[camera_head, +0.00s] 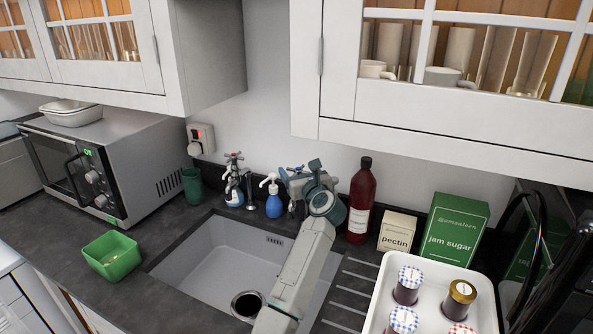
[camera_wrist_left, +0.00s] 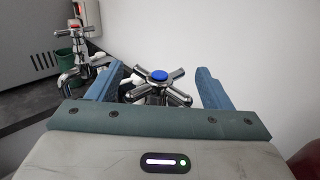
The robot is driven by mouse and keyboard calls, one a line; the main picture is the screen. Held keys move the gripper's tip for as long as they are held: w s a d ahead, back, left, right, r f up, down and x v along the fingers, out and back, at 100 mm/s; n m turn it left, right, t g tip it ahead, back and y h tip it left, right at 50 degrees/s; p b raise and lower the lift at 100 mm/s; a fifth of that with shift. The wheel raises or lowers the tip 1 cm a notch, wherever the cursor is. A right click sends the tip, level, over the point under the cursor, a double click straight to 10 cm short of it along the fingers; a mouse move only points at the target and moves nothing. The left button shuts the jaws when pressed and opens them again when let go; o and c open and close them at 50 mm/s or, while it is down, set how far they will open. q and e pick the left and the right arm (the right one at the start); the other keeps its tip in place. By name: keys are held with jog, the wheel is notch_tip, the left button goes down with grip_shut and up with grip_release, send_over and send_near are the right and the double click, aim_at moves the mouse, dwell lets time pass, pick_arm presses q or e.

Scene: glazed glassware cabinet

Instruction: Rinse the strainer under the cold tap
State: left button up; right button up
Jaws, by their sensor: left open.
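The cold tap, with a blue cap on its cross-shaped handle (camera_wrist_left: 158,76), stands at the back of the sink. In the left wrist view its handle sits between the two fingers of my left gripper (camera_wrist_left: 157,88), with no clear contact. In the head view my left gripper (camera_head: 297,182) is at this tap and partly hides it. The gripper is open. A round dark opening with a pale rim (camera_head: 248,305) lies in the sink (camera_head: 208,262); I cannot tell whether it is the strainer or the drain. My right gripper is not in view.
A red-capped tap (camera_head: 233,167) stands to the left, with blue bottles (camera_head: 273,200) nearby. A dark red bottle (camera_head: 360,200) stands right of my gripper. A white tray of jars (camera_head: 389,275) is at right, a green tub (camera_head: 112,257) at left. Wall cabinets (camera_head: 460,125) overhang the counter.

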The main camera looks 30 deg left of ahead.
pick_arm(q)
jog(key=shift+x, duration=0.9)
jog(key=shift+r, duration=0.1)
jog(key=shift+c, duration=0.2)
jog(key=c, duration=0.9)
jog(key=shift+b, duration=0.5)
jog(key=n+g+y+b, duration=0.1)
jog(key=g+b, duration=0.1)
jog(key=b, duration=0.1)
jog(key=n+g+y+b, duration=0.1)
jog(key=n+g+b, duration=0.1)
jog(key=b, duration=0.2)
jog(key=n+g+y+b, duration=0.2)
jog(key=g+b, duration=0.1)
jog(key=b, duration=0.1)
jog(key=shift+s+a, duration=0.25)
jog(key=shift+s, duration=0.15)
